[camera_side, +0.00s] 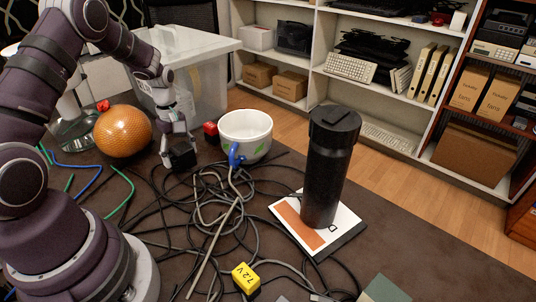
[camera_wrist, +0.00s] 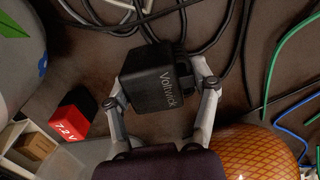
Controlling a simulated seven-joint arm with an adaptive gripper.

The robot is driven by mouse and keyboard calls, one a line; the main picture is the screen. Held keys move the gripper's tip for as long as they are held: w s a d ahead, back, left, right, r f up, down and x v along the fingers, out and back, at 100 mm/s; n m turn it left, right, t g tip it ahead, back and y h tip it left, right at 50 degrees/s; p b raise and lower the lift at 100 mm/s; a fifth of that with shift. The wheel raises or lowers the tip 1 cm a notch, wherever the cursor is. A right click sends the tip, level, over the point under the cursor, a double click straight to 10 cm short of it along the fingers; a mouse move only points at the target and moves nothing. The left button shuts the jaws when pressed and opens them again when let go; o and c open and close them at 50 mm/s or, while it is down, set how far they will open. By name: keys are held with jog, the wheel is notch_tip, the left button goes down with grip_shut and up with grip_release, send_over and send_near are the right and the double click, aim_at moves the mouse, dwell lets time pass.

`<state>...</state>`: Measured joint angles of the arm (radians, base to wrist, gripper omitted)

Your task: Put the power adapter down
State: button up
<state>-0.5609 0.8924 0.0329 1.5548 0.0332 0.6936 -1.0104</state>
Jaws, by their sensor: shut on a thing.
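The power adapter (camera_wrist: 155,78) is a black block with "Voltwick" lettering on it. In the wrist view it sits between the two grey fingers of my gripper (camera_wrist: 162,98), which is shut on it. In the side view my gripper (camera_side: 178,143) points down with the black adapter (camera_side: 182,157) at its tips, close to the dark table (camera_side: 400,215). I cannot tell whether the adapter touches the table or a cable under it.
Tangled black and grey cables (camera_side: 205,215) spread in front of the adapter. An orange ball (camera_side: 123,131) is left of it; a red battery (camera_side: 211,132) and a white pot (camera_side: 246,132) are right.

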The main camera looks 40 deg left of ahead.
aim_at(179, 149)
jog(key=o, duration=1.2)
notch_tip(179, 149, up, 12)
jog(key=s+d+r+m+t, duration=0.2)
jog(key=s+d+m, duration=0.1)
jog(key=d+m, duration=0.2)
jog(key=s+d+r+m+t, duration=0.1)
jog(key=s+d+r+m, duration=0.1)
jog(key=d+m, duration=0.4)
jog(key=s+d+r+m+t, duration=0.2)
jog(key=s+d+r+m, duration=0.1)
jog(key=d+m, duration=0.2)
jog(key=shift+s+d+r+m+t, duration=0.1)
jog(key=shift+s+d+m+t, duration=0.1)
jog(key=shift+m, duration=0.3)
jog(key=shift+s+d+r+m+t, duration=0.1)
jog(key=shift+s+m, duration=0.05)
jog(key=shift+m, duration=0.35)
